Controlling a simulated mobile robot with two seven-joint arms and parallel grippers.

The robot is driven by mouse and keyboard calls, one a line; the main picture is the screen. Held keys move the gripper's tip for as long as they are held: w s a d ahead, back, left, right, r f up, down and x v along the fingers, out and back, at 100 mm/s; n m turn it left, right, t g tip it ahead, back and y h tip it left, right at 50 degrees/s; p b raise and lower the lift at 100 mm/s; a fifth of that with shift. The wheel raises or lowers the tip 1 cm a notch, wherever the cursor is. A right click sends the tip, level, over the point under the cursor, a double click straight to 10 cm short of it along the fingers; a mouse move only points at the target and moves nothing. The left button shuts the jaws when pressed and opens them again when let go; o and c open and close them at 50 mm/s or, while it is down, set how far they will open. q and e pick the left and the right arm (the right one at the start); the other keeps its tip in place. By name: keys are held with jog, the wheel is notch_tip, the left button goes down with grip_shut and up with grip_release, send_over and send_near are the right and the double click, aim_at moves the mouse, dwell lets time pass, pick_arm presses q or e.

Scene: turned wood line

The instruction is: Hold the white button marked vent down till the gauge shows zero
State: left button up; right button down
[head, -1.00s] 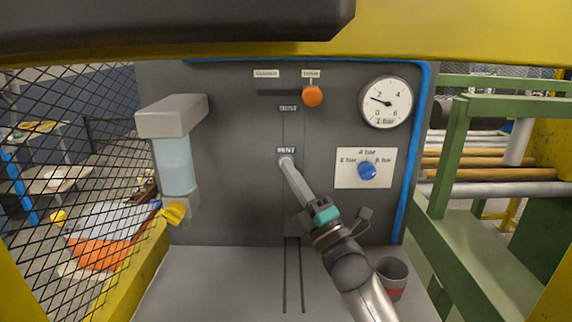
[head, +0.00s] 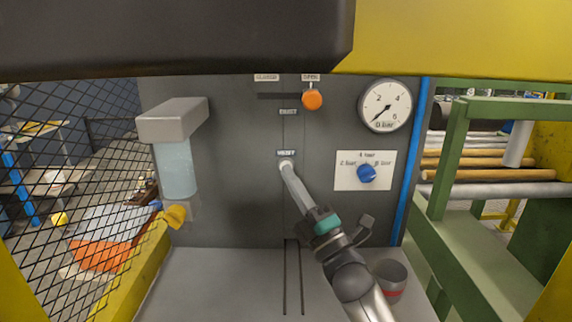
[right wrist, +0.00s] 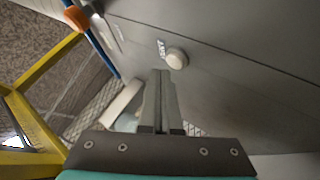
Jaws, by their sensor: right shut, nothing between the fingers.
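The white button (head: 285,164) sits on the grey panel under a label that reads VENT. It also shows in the right wrist view (right wrist: 177,57), standing out from the panel. My right gripper (head: 288,173) is shut and empty, its fingertips just below and in front of the button. In the right wrist view the fingertips (right wrist: 161,72) look slightly apart from the button. The round gauge (head: 385,106) at the upper right has its needle at 0 and reads 0 bar. My left gripper is not in view.
An orange knob (head: 312,99) sits on a slot above. A blue dial (head: 367,173) is right of my arm. A clear cylinder with a grey cap (head: 172,120) and yellow tap (head: 174,216) is left. A grey cup (head: 391,280) stands beside my arm.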

jog(key=shift+s, duration=0.1)
jog(key=s+p, duration=0.2)
jog(key=s, duration=0.3)
dwell(0.5)
jog(key=shift+f, duration=0.1)
